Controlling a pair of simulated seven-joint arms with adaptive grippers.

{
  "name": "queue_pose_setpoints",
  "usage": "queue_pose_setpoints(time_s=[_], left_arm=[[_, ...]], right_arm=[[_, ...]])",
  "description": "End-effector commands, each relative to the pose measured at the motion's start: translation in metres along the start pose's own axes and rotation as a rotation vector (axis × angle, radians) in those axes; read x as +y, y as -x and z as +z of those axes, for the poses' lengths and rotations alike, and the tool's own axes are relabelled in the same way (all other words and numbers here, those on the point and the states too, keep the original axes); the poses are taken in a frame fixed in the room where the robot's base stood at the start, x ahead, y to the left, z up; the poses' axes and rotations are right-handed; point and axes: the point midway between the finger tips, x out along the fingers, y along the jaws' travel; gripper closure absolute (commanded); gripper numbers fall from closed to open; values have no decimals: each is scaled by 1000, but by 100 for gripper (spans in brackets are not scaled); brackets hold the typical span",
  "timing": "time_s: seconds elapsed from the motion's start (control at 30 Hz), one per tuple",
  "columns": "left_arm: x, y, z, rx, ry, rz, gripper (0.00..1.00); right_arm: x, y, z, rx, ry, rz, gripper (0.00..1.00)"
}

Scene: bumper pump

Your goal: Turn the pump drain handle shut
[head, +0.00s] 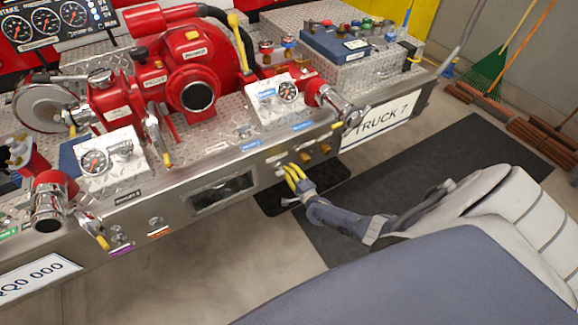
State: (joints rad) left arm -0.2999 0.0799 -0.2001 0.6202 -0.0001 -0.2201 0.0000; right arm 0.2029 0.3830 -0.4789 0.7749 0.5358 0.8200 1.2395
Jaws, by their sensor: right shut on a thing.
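The red pump (195,85) sits on the diamond-plate deck of the truck's steel bumper (225,165). My right gripper (292,175) reaches in from the right to the bumper's front face, right of the dark rectangular opening. Its jaws are shut on the pump drain handle (281,171), a small part low on that face. The fingers and yellow parts there overlap in view, so most of the handle is hidden and its exact angle cannot be told. My left gripper is not in view.
Brass-coloured knobs (307,154) sit just right of the gripper. A chrome outlet with a yellow-tipped lever (338,102) juts out above. A black mat (315,190) lies on the floor below.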

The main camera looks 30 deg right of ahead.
Motion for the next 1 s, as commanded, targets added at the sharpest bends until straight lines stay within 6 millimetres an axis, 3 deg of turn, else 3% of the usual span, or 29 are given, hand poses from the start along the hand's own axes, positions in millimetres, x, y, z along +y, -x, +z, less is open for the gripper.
queue_pose_setpoints(time_s=[0.3,0.33,0.5,0.8,1.0], left_arm=[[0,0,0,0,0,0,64],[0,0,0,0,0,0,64],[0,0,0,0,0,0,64],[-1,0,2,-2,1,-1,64],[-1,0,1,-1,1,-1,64]], right_arm=[[0,0,0,0,0,0,100],[0,0,0,0,0,0,88],[0,0,0,0,0,0,68],[0,1,0,0,0,0,67],[2,16,0,-1,-1,3,67]])
